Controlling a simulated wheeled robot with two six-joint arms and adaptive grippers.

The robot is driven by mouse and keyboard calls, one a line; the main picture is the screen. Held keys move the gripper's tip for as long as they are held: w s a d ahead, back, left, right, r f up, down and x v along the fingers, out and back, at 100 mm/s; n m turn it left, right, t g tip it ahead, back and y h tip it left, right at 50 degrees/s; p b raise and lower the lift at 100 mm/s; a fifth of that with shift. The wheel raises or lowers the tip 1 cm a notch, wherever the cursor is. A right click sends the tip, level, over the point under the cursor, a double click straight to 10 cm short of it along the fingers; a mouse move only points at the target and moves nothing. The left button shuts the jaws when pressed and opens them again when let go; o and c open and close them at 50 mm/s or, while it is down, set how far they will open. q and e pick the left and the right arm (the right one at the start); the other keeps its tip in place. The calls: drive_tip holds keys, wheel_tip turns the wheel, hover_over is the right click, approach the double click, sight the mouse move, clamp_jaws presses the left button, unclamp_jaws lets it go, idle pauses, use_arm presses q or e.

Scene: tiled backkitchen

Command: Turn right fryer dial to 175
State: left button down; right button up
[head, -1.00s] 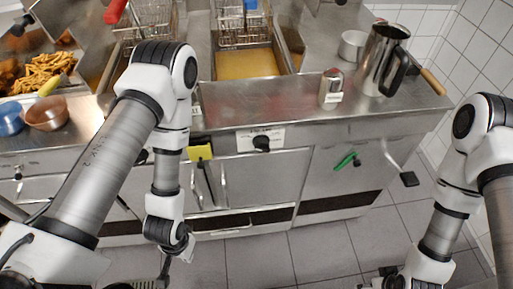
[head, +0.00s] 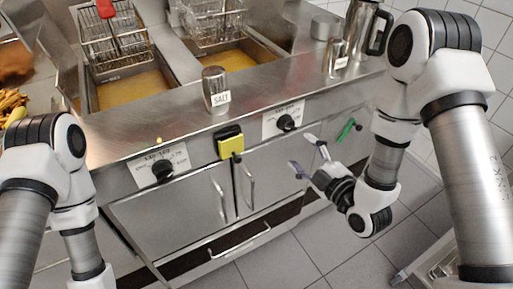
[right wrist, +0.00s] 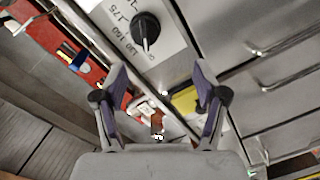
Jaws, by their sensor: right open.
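The right fryer dial (head: 286,123) is a black knob on a white plate on the counter's front face. My right gripper (head: 307,155) is open and empty, below and slightly right of it, not touching it. In the right wrist view the dial (right wrist: 146,31) lies beyond the open fingers (right wrist: 160,82). Its plate shows printed numbers, 175 among them. A pale pointer mark shows on the knob's lower side in that view; its exact setting is hard to read. My left arm shows at the left, but its gripper is outside the frame.
A similar left dial (head: 162,170) sits on the same front. A yellow item (head: 230,141) hangs between the dials. A salt shaker (head: 216,91), a steel shaker (head: 335,58) and a jug (head: 362,28) stand on the counter. A green-handled item (head: 346,129) hangs right of the right dial.

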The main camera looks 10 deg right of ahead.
sight(288, 128)
drive_tip(key=shift+t, duration=0.4)
drive_tip(key=x, duration=0.6)
drive_tip(key=r+x, duration=0.1)
drive_tip(key=x, duration=0.1)
drive_tip(key=shift+w+d+b, duration=0.25)
drive_tip(key=shift+w+b, duration=0.05)
drive_tip(key=shift+w, duration=0.2)
drive_tip(key=shift+c, duration=0.4)
drive_tip(key=c, duration=1.1)
